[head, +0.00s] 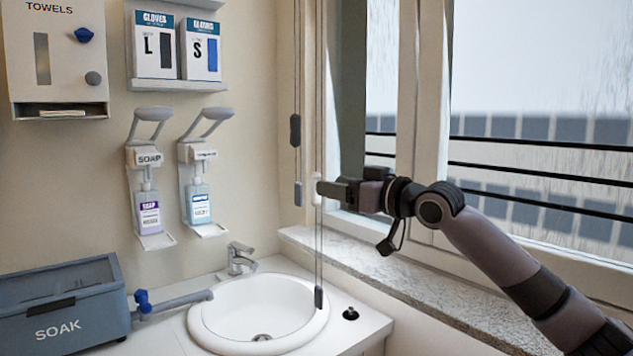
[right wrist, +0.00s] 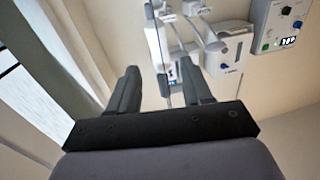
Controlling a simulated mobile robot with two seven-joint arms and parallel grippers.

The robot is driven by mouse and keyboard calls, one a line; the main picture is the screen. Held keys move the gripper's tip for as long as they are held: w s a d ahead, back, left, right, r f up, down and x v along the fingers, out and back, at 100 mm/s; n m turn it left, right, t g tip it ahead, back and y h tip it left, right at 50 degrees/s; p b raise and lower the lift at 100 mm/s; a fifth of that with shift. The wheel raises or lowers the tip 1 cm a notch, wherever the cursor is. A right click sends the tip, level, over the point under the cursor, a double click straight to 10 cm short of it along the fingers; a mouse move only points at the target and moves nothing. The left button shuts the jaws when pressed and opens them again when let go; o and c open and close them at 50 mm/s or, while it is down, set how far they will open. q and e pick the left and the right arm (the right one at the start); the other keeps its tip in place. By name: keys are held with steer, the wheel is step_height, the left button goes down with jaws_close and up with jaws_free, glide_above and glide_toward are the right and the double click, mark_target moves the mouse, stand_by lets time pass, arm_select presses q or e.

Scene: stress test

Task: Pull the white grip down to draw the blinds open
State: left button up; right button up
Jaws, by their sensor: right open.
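The white grip (head: 316,188) is a small pale piece on a thin cord in front of the window's left edge. In the head view my right gripper (head: 323,187) reaches in from the right, its fingertips right at the white grip and partly overlapping it. In the right wrist view the right gripper (right wrist: 160,88) has its two dark fingers apart, and thin cords run in the gap beyond them. I cannot tell whether the fingers touch the grip. The window (head: 540,60) shows no lowered blind in its visible part. My left gripper is not in view.
Other cords hang close by, with a dark grip (head: 295,130), a grey-blue grip (head: 298,194) and a low dark grip (head: 319,297). A stone sill (head: 420,290) runs below my arm. A sink (head: 262,310) and soap dispensers (head: 147,210) stand left.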

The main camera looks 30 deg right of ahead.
mark_target(316, 206)
steer(key=p+x, duration=0.1)
steer(key=x, duration=0.4)
steer(key=shift+w+r+p, duration=0.1)
steer(key=shift+w+p, duration=0.1)
steer(key=shift+p, duration=0.2)
steer(key=shift+w+a, duration=0.15)
steer(key=shift+w, duration=0.1)
